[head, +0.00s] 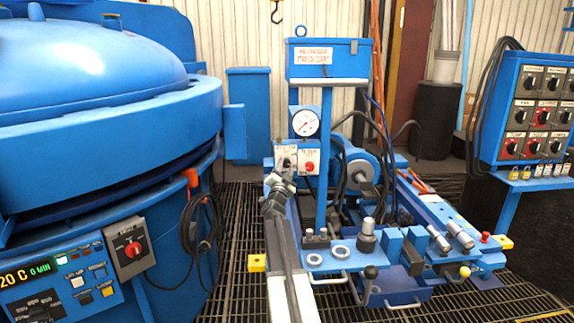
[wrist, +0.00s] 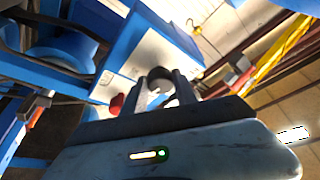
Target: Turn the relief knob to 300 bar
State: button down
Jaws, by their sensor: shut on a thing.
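The blue cart carries a small white panel with the dark relief knob (head: 288,161) on its left half and a red knob (head: 310,167) on its right half. A round white pressure gauge (head: 305,123) with a red needle is mounted above; its scale is too small to read. My gripper (head: 286,168) is at the left half of the panel and partly covers the relief knob. In the wrist view my gripper's fingers (wrist: 164,90) are shut on the relief knob (wrist: 158,73), one on each side. The red knob (wrist: 117,104) shows to their left. The knob's setting cannot be read.
The cart's front shelf (head: 330,262) holds fittings and levers below the panel. A large blue furnace (head: 110,110) stands at the left. A switch board (head: 540,110) stands at the right. Cables hang behind the cart. The floor is grating (head: 225,255).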

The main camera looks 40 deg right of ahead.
jog(key=shift+r+m+g+p, duration=0.1)
jog(key=shift+m+g+p, duration=0.45)
jog(key=shift+m, duration=0.65)
jog(key=shift+r+m+g+p, duration=0.1)
jog(key=shift+m+g+p, duration=0.4)
jog(key=shift+m, duration=0.7)
jog(key=shift+f+m, duration=0.1)
jog(key=shift+m, duration=0.2)
jog(key=c, duration=1)
grip_release()
jog(key=shift+o, duration=0.2)
jog(key=shift+a, duration=0.1)
jog(key=b+v, duration=0.1)
jog(key=v, duration=0.6)
jog(key=shift+s+a, duration=0.2)
jog(key=shift+a, duration=0.05)
